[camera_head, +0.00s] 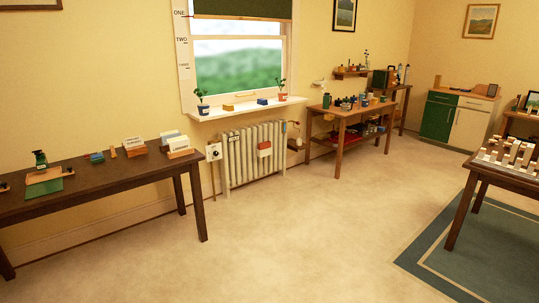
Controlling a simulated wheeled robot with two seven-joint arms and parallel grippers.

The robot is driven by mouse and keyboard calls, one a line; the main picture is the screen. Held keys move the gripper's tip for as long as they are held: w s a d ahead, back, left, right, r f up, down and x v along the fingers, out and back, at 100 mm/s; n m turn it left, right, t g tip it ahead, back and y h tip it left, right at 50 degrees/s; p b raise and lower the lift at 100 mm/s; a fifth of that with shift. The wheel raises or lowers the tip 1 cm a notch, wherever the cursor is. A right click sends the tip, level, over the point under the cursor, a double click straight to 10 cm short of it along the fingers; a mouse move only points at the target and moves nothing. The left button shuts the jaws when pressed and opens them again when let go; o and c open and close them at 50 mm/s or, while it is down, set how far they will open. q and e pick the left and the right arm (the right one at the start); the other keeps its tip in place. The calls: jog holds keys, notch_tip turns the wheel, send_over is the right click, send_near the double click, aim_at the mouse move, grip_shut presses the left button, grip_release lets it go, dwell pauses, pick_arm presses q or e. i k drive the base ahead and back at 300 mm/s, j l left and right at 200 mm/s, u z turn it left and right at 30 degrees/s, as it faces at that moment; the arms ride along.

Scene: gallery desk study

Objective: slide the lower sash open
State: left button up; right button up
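The window (240,60) is on the back wall, left of the picture's middle, some way off. Its lower sash (238,66) shows green hills through the glass, with a horizontal bar (238,38) above it. A small light-brown handle or strip (246,95) shows at the bottom of the lower sash. The lower sash looks down in its frame. A dark green blind (242,9) covers the top of the window. Neither of my grippers is in view.
Potted plants (202,102) and small blocks (228,107) stand on the sill (248,109). A radiator (252,153) is below it. A dark table (105,178) stands left, a wooden table (350,120) right of the radiator. The floor (270,220) in front is clear.

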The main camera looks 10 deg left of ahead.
aim_at(217, 100)
jog(key=i+u, duration=0.25)
jog(key=i, duration=2.05)
